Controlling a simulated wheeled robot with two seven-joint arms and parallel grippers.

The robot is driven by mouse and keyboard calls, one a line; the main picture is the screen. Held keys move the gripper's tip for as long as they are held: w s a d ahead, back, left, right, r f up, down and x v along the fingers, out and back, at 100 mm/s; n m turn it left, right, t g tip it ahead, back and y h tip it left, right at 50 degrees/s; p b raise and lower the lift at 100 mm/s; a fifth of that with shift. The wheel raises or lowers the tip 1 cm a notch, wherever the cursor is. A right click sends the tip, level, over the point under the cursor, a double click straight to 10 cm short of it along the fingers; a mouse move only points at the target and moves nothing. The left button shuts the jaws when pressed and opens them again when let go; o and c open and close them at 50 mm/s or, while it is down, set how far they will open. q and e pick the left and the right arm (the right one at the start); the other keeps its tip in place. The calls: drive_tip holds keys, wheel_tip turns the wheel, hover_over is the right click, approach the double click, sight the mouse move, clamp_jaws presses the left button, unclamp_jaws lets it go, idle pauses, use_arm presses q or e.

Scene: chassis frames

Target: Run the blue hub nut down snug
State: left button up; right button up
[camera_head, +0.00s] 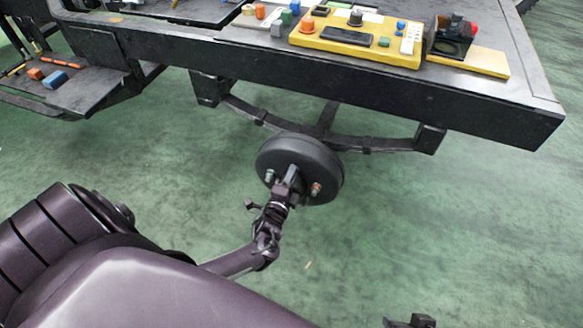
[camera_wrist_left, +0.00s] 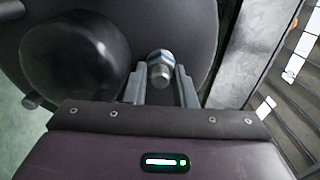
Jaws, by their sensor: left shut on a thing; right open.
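The dark round hub drum (camera_head: 325,160) hangs under the table edge, its face toward me. My left gripper (camera_head: 288,178) reaches its face, and its fingers cover part of it. How far the nut is from the hub face cannot be told. A silvery stud or nut (camera_head: 269,175) and a coppery one (camera_head: 316,188) show on the hub. My right gripper (camera_head: 410,322) shows only partly at the bottom edge, open and empty.
A leaf spring (camera_head: 375,144) carries the hub below the dark table (camera_head: 460,106). A yellow panel (camera_head: 380,52) with knobs and small blocks lies on top. A low shelf (camera_head: 85,88) with blocks is at left. The green floor around the hub is clear.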

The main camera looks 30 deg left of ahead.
use_arm(q)
drive_tip(key=shift+s+d+f, duration=0.1)
drive_tip(key=shift+s+f, duration=0.05)
drive_tip(key=shift+f, duration=0.05)
idle(0.3)
drive_tip(key=o, duration=1)
drive_tip(key=shift+r, duration=0.15)
